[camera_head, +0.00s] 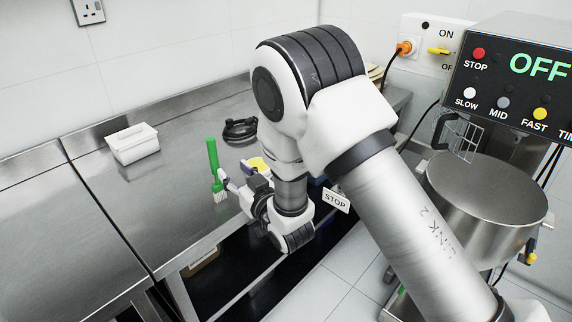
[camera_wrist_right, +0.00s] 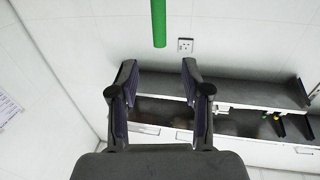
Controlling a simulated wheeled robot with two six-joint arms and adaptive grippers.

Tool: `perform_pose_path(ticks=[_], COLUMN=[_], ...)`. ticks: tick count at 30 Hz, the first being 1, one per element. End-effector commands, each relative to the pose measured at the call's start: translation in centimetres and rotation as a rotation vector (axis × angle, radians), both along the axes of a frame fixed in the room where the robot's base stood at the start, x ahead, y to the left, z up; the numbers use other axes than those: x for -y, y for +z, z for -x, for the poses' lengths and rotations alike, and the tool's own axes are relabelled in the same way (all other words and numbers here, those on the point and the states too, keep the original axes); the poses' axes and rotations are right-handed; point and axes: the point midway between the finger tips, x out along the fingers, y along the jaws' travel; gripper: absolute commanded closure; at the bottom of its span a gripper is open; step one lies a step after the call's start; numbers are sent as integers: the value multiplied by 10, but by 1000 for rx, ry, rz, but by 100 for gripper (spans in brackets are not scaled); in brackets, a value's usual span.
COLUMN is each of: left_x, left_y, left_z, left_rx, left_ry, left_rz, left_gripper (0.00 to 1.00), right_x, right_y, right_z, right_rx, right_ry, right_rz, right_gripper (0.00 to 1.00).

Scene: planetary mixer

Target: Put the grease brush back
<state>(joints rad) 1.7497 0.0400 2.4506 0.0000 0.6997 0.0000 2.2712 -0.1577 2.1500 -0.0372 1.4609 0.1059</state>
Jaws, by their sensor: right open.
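The grease brush (camera_head: 213,158) has a green handle and pale bristles. It appears upright over the steel counter, handle up and bristles down. I cannot tell what supports it. My right gripper (camera_head: 233,180) is open beside the brush, just right of its lower part. In the right wrist view a green handle (camera_wrist_right: 159,22) comes down from the top edge, beyond the open right gripper (camera_wrist_right: 160,75). Nothing shows between the fingers there. The rest of the brush is out of that view. My left gripper is not in view.
A white lidded box (camera_head: 133,143) and a black round object (camera_head: 240,130) are on the steel counter (camera_head: 95,225). A yellow item (camera_head: 257,163) is behind my right gripper. The mixer bowl (camera_head: 485,195) and control panel (camera_head: 515,85) are at right.

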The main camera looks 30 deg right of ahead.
Motion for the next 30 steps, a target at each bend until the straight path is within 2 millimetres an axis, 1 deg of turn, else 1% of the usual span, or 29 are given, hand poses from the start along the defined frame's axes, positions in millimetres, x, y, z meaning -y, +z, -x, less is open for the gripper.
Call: perform_pose_path(ticks=[3, 5, 7, 8, 9, 10, 11, 12, 14, 15, 17, 18, 21, 23, 24, 25, 30], left_x=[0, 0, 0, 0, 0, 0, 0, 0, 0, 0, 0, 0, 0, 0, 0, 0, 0], left_y=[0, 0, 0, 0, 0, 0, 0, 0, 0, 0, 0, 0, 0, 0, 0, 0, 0], left_z=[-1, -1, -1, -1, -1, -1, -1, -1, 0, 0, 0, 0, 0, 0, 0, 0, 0], left_rx=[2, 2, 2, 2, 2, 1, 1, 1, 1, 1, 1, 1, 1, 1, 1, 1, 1], left_ry=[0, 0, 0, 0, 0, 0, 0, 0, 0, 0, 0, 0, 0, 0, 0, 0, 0], left_rz=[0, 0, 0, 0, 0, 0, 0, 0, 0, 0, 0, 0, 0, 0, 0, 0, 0], left_gripper=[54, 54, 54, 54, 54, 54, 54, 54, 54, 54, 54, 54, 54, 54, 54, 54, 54], right_x=[0, 3, 10, 15, 22, 28, 34, 42, 53, 59, 65, 69, 73, 73, 74, 74, 74], right_y=[-2, -14, -46, -67, -100, -127, -156, -194, -246, -274, -306, -320, -338, -341, -342, -342, -342], right_z=[0, 3, 13, 21, 35, 50, 68, 98, 150, 189, 246, 281, 347, 369, 376, 379, 379], right_rx=[-5, -39, -134, -195, -296, -384, -481, -619, -829, -968, -1159, -1271, -1475, -1544, -1567, -1576, -1577], right_ry=[-1, -7, -24, -35, -52, -65, -78, -96, -118, -129, -140, -144, -149, -150, -149, -149, -149], right_rz=[1, 2, 9, 14, 22, 29, 35, 44, 58, 66, 75, 80, 85, 86, 87, 88, 88], right_gripper=[52, 52, 52, 52, 52, 52, 52, 52, 52, 52, 52, 52, 52, 52, 52, 52, 52])
